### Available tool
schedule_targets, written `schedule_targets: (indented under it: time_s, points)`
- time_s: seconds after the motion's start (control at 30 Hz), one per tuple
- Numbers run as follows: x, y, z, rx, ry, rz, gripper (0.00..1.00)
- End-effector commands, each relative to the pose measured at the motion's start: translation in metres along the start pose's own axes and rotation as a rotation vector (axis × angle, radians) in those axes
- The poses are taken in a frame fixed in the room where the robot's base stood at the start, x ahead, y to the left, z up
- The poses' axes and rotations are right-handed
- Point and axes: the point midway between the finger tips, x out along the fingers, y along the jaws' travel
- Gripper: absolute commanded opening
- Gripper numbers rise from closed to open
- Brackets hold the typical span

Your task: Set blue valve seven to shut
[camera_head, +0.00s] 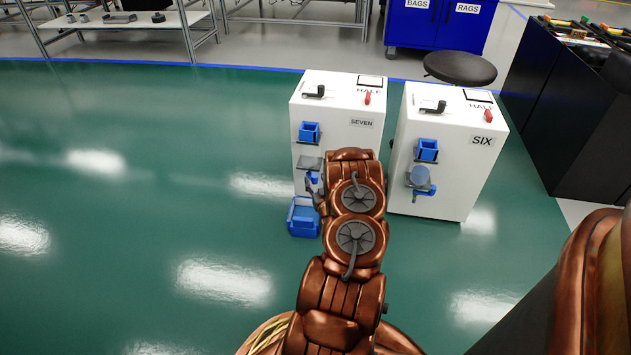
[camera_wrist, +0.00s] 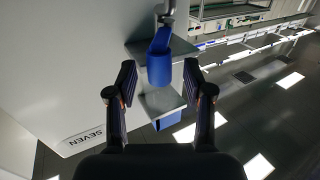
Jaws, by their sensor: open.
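White cabinet seven (camera_head: 335,115) stands left of cabinet six and bears a SEVEN label, which shows upside down in the wrist view (camera_wrist: 84,138). Its blue valve (camera_head: 313,178) is low on the front, partly hidden by my arm. In the wrist view the blue valve handle (camera_wrist: 160,66) hangs from a grey pipe fitting, ahead of and between my fingertips. My gripper (camera_wrist: 159,84) is open, with one finger on each side of the handle's line. I see no clear contact. In the head view my arm mostly hides the gripper.
A blue box (camera_head: 309,131) and a grey plate (camera_head: 309,163) stick out above the valve. A blue bin (camera_head: 303,226) stands on the floor below. Cabinet six (camera_head: 450,150), with its own blue fittings, is close on the right. Green floor on the left is clear.

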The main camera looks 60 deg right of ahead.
Motion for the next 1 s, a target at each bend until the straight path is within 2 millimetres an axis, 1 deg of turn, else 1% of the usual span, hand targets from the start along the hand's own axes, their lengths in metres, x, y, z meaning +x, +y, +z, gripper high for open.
schedule_targets:
  time_s: [0.17, 0.4, 0.67, 1.0]
  points:
    - [-0.022, 0.001, 0.001, 0.002, -0.003, 0.002, 0.52]
    - [-0.059, 0.0, 0.001, 0.002, -0.005, 0.001, 0.52]
    - [-0.091, 0.001, 0.001, 0.001, -0.004, 0.002, 0.52]
    - [-0.106, 0.001, 0.002, 0.002, -0.006, 0.001, 0.52]
